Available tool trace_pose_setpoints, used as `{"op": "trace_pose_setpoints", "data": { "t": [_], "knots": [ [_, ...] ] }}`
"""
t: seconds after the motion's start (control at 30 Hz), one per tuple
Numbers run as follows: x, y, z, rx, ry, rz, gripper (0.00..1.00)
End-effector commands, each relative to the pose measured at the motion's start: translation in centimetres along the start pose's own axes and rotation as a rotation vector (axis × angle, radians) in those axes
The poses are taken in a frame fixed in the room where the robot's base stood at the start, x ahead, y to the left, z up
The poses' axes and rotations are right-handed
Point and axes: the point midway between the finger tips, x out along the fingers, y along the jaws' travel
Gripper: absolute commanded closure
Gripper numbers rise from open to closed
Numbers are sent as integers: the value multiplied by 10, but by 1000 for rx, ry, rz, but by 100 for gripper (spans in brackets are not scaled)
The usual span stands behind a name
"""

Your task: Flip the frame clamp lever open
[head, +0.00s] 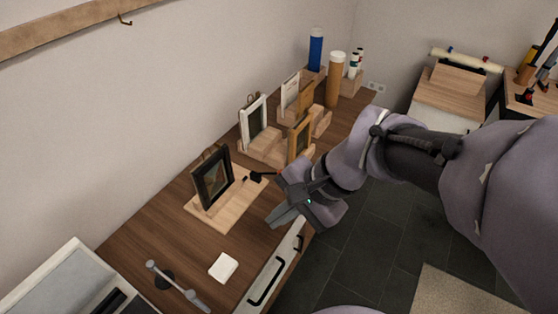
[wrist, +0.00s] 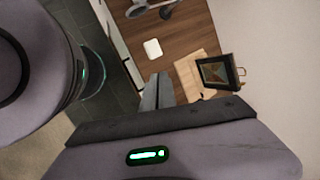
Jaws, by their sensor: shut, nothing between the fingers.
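A dark picture frame (head: 212,181) stands upright on a pale wooden board (head: 224,215) on the counter. A small black clamp with its lever (head: 257,176) sits by the board's right side, close to the frame; the lever's exact position is too small to tell. In the wrist view the frame (wrist: 215,72) is at the right, and the board (wrist: 187,74) is beside it; the clamp is partly hidden behind my wrist there. My gripper (head: 275,216) is shut and empty, above the counter just right of the board, apart from the clamp. Its fingers (wrist: 158,90) point toward the counter in the wrist view.
A white square (head: 223,267) lies on the counter in front of the board. A grey metal stand (head: 178,286) is at the lower left. Several small frames on wooden holders (head: 262,150) and bottles (head: 316,50) stand farther back. Drawer handles (head: 264,281) line the counter's front.

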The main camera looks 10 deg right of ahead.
Motion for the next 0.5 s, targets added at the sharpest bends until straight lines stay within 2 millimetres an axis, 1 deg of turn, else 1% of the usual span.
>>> {"op": "trace_pose_setpoints", "data": {
  "t": [0.03, 0.07, 0.1, 0.17, 0.2, 0.27, 0.3, 0.37, 0.4, 0.5],
  "knots": [
    [14, -5, -15, 150, -75, -21, 100],
    [22, -9, -24, 248, -121, -45, 100],
    [33, -14, -39, 379, -179, -78, 100],
    [49, -20, -65, 577, -260, -137, 100],
    [60, -22, -85, 710, -309, -180, 100],
    [77, -20, -119, 910, -376, -252, 100],
    [88, -15, -142, 1037, -414, -302, 100],
    [105, -4, -175, 1215, -460, -377, 100],
    [115, 6, -195, 1322, -484, -425, 100],
    [137, 32, -235, 1536, -523, -528, 100]
  ]
}}
